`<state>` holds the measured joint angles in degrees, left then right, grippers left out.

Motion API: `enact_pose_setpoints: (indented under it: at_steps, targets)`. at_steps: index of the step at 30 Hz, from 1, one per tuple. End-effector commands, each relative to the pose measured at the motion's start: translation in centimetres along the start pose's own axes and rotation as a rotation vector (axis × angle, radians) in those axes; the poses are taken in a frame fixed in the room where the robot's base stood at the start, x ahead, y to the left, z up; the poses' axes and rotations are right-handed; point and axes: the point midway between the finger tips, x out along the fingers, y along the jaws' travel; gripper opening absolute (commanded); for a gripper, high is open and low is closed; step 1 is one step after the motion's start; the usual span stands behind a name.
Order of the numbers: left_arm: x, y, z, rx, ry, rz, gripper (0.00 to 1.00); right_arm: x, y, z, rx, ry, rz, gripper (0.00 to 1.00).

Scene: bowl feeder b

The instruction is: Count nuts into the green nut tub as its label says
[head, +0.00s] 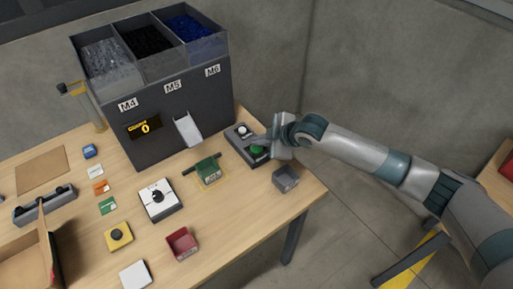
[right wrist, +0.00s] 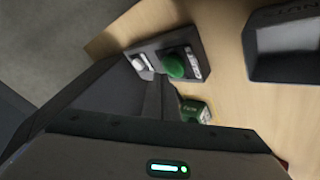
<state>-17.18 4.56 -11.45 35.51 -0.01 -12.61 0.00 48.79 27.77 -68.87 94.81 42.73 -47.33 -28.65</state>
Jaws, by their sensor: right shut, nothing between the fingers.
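The green nut tub (head: 208,170) stands in front of the feeder, below its chute (head: 187,130). Its label is too small to read. The grey feeder (head: 185,112) carries bins marked M4, M5 and M6, and its display (head: 144,127) reads count 0. A control box (head: 238,152) with a white button (head: 242,130) and a green button (head: 257,152) sits right of the feeder. My right gripper (head: 264,142) is shut and empty over this box. In the right wrist view its fingers (right wrist: 158,88) end close to the green button (right wrist: 175,65); contact cannot be told. My left gripper is out of view.
A grey tub (head: 286,179) stands near the table's right edge, close to my right gripper. A red tub (head: 182,243), a white dial unit (head: 159,199) and a yellow button block (head: 118,235) stand in front. A cardboard box (head: 25,262) is at front left.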

Motion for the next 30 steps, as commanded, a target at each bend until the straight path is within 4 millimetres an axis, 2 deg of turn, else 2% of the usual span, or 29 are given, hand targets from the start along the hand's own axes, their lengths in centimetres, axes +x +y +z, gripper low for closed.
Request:
enact_pose_setpoints:
  at_steps: [30]
  targets:
    - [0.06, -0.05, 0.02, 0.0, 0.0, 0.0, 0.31, 0.57, -0.44, 0.44, 0.0, 0.0, 0.0, 0.0]
